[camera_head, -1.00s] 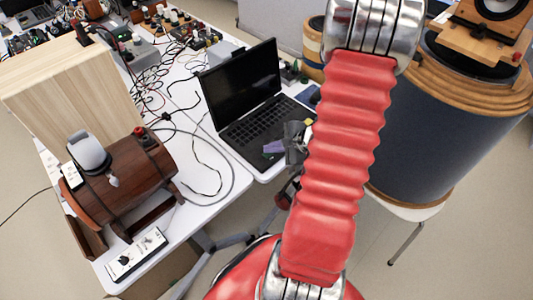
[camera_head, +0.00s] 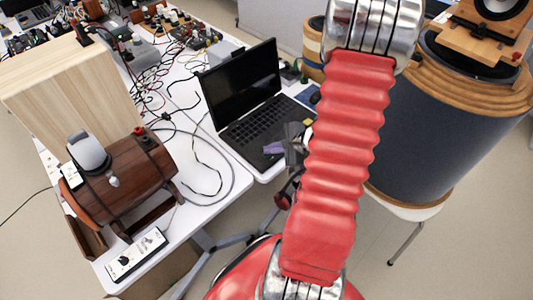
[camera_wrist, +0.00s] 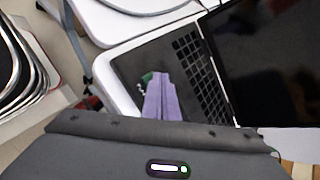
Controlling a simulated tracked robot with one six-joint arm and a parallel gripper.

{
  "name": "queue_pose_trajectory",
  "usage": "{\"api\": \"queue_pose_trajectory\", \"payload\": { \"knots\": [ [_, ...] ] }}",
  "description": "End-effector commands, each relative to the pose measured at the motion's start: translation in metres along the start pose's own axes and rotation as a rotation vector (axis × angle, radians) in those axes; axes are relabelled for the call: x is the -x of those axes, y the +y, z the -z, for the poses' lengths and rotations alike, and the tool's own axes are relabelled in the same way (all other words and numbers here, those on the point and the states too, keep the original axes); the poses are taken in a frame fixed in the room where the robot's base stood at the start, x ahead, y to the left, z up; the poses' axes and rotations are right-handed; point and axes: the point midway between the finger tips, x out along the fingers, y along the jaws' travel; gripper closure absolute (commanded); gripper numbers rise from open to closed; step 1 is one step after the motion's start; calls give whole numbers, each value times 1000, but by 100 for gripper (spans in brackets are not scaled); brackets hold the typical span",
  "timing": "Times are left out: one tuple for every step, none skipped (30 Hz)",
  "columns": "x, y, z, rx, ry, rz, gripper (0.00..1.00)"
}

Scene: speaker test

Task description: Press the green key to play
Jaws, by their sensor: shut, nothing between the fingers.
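My gripper (camera_head: 273,147) hangs above the front of the open laptop (camera_head: 255,125), partly behind my red arm. Its purple fingers (camera_wrist: 163,100) are shut together and empty in the wrist view, over the dark palm rest beside the keyboard. A small green and white patch (camera_wrist: 147,80) shows right beside the fingers; I cannot tell what it is. I cannot make out a clear green key in either view. A white box with a dark knob (camera_head: 135,255) lies at the table's front left. Another small white box (camera_head: 71,176) rests by the wooden barrel, its details too small to read.
The wooden barrel (camera_head: 115,180) on its stand carries a grey and white device (camera_head: 88,152). A pale wooden box (camera_head: 70,90) stands behind it. Cables cross the white table (camera_head: 215,185). A large dark drum-shaped thing (camera_head: 450,130) with wooden rims stands at right.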

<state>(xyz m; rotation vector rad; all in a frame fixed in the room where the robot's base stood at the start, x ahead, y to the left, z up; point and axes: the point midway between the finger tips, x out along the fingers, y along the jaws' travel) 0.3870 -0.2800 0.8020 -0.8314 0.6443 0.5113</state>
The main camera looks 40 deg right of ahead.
Motion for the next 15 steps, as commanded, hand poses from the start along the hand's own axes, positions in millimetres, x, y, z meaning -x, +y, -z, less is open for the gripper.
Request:
{"api": "queue_pose_trajectory", "payload": {
  "knots": [
    [0,0,0,0,0,0,100],
    [0,0,0,0,0,0,100],
    [0,0,0,0,0,0,100],
    [0,0,0,0,0,0,100],
    [0,0,0,0,0,0,100],
    [1,-1,0,0,0,0,100],
    [1,-1,-1,0,0,0,100],
    [2,-2,-1,0,0,0,100],
    [3,-2,-2,0,0,0,100],
    [4,-3,-3,0,0,0,100],
    [5,-3,-4,1,0,0,100],
    [6,-4,-4,1,0,0,100],
    [7,-5,-5,1,0,0,100],
    [8,-6,-6,1,0,0,100],
    [9,-6,-6,0,0,0,100]
  ]
}}
